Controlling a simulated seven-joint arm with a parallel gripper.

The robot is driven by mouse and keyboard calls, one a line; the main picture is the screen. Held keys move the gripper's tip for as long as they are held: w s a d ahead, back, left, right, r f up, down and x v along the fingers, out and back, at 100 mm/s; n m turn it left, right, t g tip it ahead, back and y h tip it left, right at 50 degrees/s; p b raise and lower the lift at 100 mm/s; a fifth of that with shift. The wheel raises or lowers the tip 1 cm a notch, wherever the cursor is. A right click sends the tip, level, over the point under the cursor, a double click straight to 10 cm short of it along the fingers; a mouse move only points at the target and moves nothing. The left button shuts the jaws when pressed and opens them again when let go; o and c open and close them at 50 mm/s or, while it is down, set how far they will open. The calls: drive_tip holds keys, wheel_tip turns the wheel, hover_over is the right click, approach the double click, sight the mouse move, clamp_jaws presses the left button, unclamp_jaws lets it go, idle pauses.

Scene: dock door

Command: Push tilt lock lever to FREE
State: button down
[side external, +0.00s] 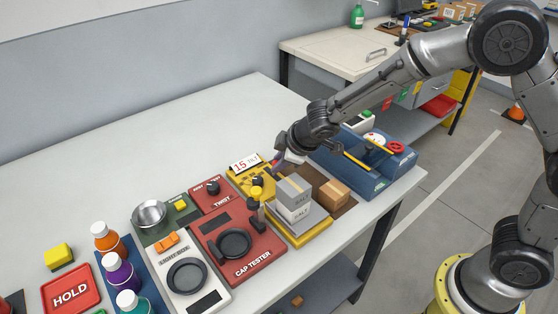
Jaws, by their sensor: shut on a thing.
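The yellow tilt station (240,176) stands near the back right of the table, with a white display (244,163) reading "15" and "TILT". A black knob (257,181) sits on it. My gripper (277,167) reaches down from the right to the back right part of this station. It is shut on a small part there, which appears to be the tilt lock lever. The fingers and the gripper body hide most of that part, and no FREE marking is readable.
Grey boxes (294,194) on a yellow-edged platform (301,237) stand just in front of my gripper. A brown carton (334,192) and a blue station (366,170) are to the right. The red cap tester (258,248) is front left. The back left of the table is clear.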

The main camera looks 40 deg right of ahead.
drive_tip(key=c, duration=0.7)
unclamp_jaws()
drive_tip(key=shift+r, duration=0.1)
drive_tip(key=v, duration=1.3)
drive_tip(key=shift+s+r, duration=0.2)
drive_tip(key=shift+r, duration=0.05)
